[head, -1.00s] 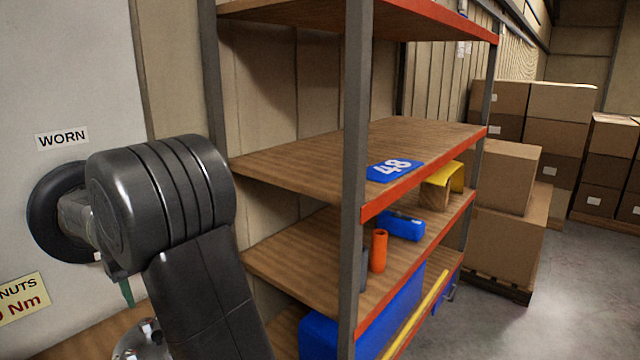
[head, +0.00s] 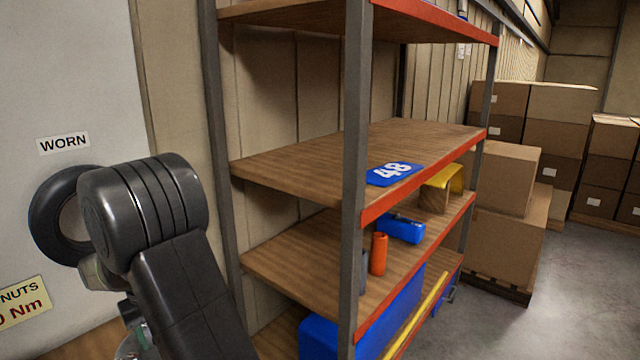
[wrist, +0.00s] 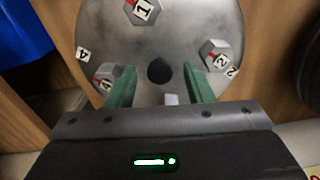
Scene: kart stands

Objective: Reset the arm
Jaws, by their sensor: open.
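My gripper (wrist: 158,90) is open in the wrist view, with its two green fingers apart and nothing between them. Beyond the fingers is a round grey metal disc (wrist: 190,35) with a dark centre hole and numbered nuts. I cannot tell whether the fingers touch the disc.
A shelf rack (head: 355,180) stands right of my arm, its upright close by. It holds a blue 48 plate (head: 393,172), an orange cylinder (head: 378,254) and blue bins. A black tyre (head: 52,215) is at the WORN sign (head: 63,143). Cardboard boxes (head: 505,235) stand at right, with open floor before them.

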